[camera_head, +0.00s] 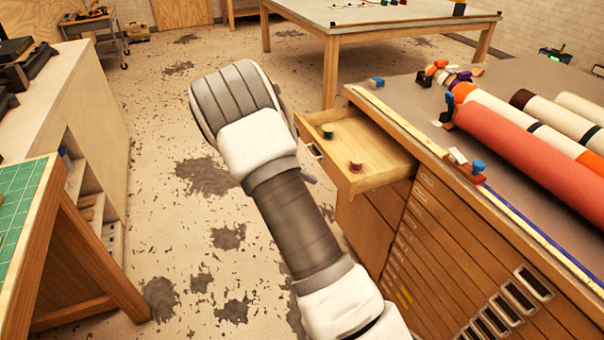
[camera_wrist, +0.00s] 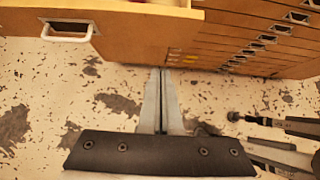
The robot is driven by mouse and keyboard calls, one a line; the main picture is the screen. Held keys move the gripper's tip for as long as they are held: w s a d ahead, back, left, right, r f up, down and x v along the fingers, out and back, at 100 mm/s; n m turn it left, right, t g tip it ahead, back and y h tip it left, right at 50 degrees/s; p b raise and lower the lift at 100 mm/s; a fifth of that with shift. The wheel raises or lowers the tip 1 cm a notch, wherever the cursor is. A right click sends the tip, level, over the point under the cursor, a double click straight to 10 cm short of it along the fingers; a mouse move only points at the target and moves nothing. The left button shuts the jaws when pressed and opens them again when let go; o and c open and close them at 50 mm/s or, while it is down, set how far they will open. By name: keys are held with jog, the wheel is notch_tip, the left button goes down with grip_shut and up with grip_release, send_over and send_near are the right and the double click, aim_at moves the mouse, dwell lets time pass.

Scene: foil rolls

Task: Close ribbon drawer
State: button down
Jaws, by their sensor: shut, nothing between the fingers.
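The ribbon drawer (camera_head: 377,144) stands pulled out of the wooden cabinet at the right in the head view. It holds a green spool (camera_head: 328,131) and a dark red and green spool (camera_head: 356,165). In the head view my arm hides the fingers.
The cabinet top (camera_head: 401,97) bears several large rolls, including a red one (camera_head: 530,150), and small coloured items. A workbench (camera_head: 95,95) and a green cutting mat (camera_head: 18,205) stand at the left. A table (camera_head: 385,12) stands behind. Stained floor (camera_head: 200,235) lies clear between.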

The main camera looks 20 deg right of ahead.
aim_at(339, 183)
jog(key=d+f, duration=0.1)
jog(key=d, duration=0.1)
jog(key=d+f, duration=0.1)
jog(key=d, duration=0.1)
jog(key=d+f, duration=0.1)
jog(key=d, duration=0.1)
jog(key=shift+w+d+f, duration=0.1)
jog(key=shift+d+f, duration=0.1)
jog(key=shift+d, duration=0.5)
jog(key=d, duration=0.8)
jog(key=d+p, duration=0.1)
jog(key=d, duration=1.5)
jog(key=shift+w+d+p, duration=0.15)
jog(key=shift+w+p, duration=0.25)
jog(key=shift+d+r, duration=0.1)
jog(key=shift+d, duration=0.05)
jog(key=shift+d+r, duration=0.1)
jog(key=shift+d, duration=0.05)
